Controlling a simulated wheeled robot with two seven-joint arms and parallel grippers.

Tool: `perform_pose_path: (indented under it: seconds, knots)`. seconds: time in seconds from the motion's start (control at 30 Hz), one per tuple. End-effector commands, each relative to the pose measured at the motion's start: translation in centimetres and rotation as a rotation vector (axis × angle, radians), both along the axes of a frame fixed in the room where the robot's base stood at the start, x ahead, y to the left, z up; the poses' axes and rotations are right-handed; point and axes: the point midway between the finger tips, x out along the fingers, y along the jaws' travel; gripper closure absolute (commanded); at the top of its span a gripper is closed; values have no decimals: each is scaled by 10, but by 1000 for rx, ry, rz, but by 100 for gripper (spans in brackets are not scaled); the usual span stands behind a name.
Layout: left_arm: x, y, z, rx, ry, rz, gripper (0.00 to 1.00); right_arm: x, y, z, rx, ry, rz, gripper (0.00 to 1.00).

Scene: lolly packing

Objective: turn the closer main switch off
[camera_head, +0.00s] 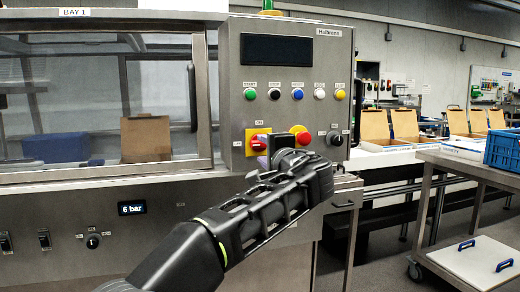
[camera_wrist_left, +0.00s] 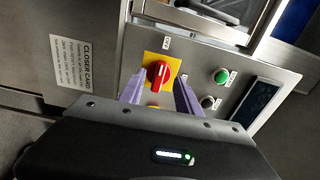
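The closer main switch, a red rotary knob (camera_head: 258,143) on a yellow plate, sits at the lower left of the grey control panel. Its handle looks roughly level in the head view; the small labels around it are hard to read. In the left wrist view the red knob (camera_wrist_left: 158,74) shows just beyond and between the purple fingertips. My left gripper (camera_wrist_left: 158,92) is open, its fingers apart on either side of the knob in that view. I cannot tell whether they touch it. In the head view my left wrist covers part of the panel's lower edge. My right gripper is out of view.
A red mushroom button (camera_head: 302,140) on yellow sits right of the switch, and a black selector (camera_head: 334,138) farther right. A row of coloured buttons (camera_head: 298,94) lies above, under a dark display (camera_head: 277,50). The glazed bay (camera_head: 100,95) stands left, a trolley (camera_head: 450,170) right.

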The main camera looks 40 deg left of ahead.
Motion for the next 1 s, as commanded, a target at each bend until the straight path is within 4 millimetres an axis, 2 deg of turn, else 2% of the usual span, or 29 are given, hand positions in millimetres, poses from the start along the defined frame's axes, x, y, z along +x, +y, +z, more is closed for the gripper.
perform_pose_path:
  seconds: [0.1, 0.23, 0.77, 0.87, 0.93, 1.0]
  knots:
    - [-10, -16, 0, 1, 0, -3, 60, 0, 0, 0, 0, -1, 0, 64]
    - [-17, -24, 0, 1, 0, 0, 60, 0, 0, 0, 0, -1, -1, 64]
    - [-18, -25, 0, 0, 0, 1, 60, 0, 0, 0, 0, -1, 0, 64]
    - [-15, -27, 0, 0, -5, -12, 60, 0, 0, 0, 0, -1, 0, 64]
    - [-8, -32, -1, -9, -9, -47, 60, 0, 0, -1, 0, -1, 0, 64]
    - [4, -43, -10, -47, -7, -111, 60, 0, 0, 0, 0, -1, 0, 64]
